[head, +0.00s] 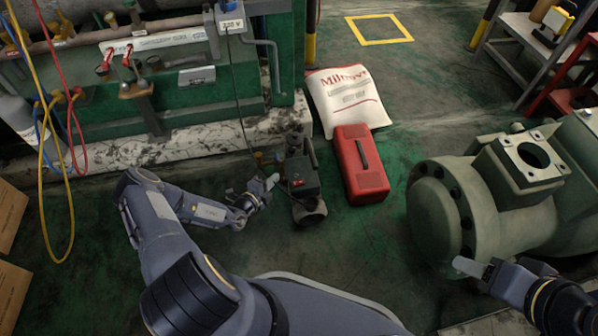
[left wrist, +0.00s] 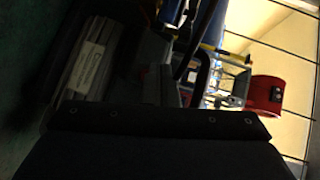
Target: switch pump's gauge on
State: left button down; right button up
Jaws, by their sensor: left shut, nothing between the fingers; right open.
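The pump (head: 303,178) is a small dark unit standing on the floor, with a small red spot, likely its switch (head: 297,183), on its near side. A black cable runs up from it. My left gripper (head: 272,181) is shut and empty, its pale tip just left of the pump; I cannot tell whether it touches. The gauge is not clear. My right gripper (head: 467,267) is open and empty, in front of the green compressor.
A red toolbox (head: 361,163) stands right of the pump, with a white sack (head: 346,98) behind it. The large green compressor (head: 510,190) fills the right. A green rack with pipes (head: 180,85) and hanging hoses (head: 45,180) stands at left. The floor between is clear.

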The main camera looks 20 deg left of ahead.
pick_arm(q)
jog(key=shift+d+f, duration=0.1)
jog(key=shift+w+d+f, duration=0.15)
jog(key=shift+w+d, duration=0.05)
jog(key=shift+d, duration=0.05)
jog(key=shift+w+d+f, duration=0.1)
dwell(0.5)
jog(key=shift+s+a+r, duration=0.3)
jog(key=shift+a+r, duration=0.1)
jog(key=shift+a, duration=0.05)
jog(key=shift+a, duration=0.1)
jog(key=s+a+r, duration=0.1)
jog(key=a+r+p, duration=0.1)
jog(key=s+a+r, duration=0.1)
jog(key=a, duration=0.1)
jog(key=shift+s+r+p, duration=0.2)
jog(key=shift+s+p, duration=0.1)
jog(key=shift+p, duration=0.1)
